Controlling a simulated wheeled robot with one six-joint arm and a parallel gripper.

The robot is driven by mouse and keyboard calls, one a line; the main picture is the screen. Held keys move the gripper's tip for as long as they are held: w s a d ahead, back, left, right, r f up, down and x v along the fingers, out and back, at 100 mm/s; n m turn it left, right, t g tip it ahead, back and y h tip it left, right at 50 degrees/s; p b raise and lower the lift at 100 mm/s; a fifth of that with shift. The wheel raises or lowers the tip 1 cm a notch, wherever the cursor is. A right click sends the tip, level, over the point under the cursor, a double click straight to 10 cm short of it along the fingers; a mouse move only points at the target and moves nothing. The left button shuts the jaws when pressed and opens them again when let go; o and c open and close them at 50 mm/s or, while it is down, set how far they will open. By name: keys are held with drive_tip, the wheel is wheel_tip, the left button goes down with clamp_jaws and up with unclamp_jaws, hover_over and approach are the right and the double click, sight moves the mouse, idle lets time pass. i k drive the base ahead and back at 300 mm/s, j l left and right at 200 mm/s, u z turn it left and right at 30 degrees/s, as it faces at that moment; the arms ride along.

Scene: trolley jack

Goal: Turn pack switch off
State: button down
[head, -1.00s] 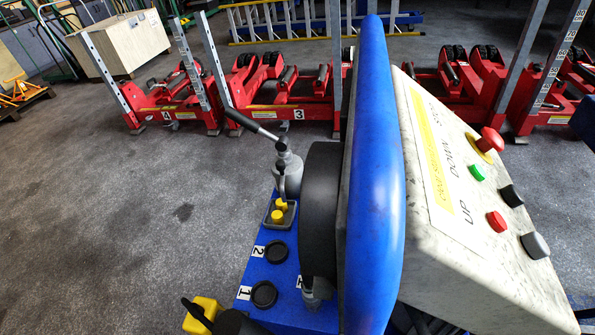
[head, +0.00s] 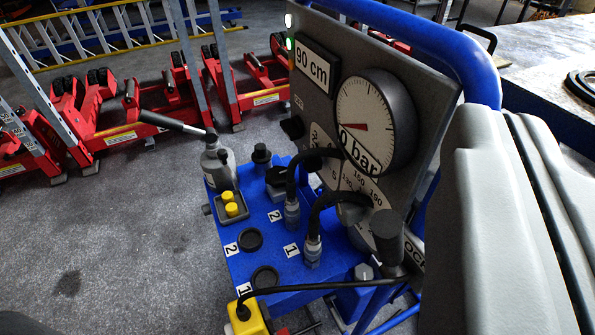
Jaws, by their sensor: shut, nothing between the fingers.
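The blue power pack stands in the middle with its grey upright panel (head: 425,110). At the panel's upper left, two small lights (head: 290,43) glow, the lower one green. Below them is a small black knob or switch (head: 292,128) under a tiny label too small to read; I cannot tell its position or whether it is the pack switch. A "90 cm" display (head: 313,69) and a round pressure gauge (head: 375,120) reading near 0 bar are on the panel. My gripper's fingers do not show.
A blue tube frame (head: 420,35) rises behind the panel. Red jacks (head: 115,130) stand behind left. The floor at left is clear.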

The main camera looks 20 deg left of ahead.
sight(293, 128)
drive_tip(key=k+j+z, duration=0.25)
drive_tip(key=k+j, duration=0.15)
drive_tip(key=j, duration=0.15)
drive_tip(key=k+j+z, duration=0.2)
drive_tip(key=k+j, duration=0.2)
drive_tip(key=j, duration=0.15)
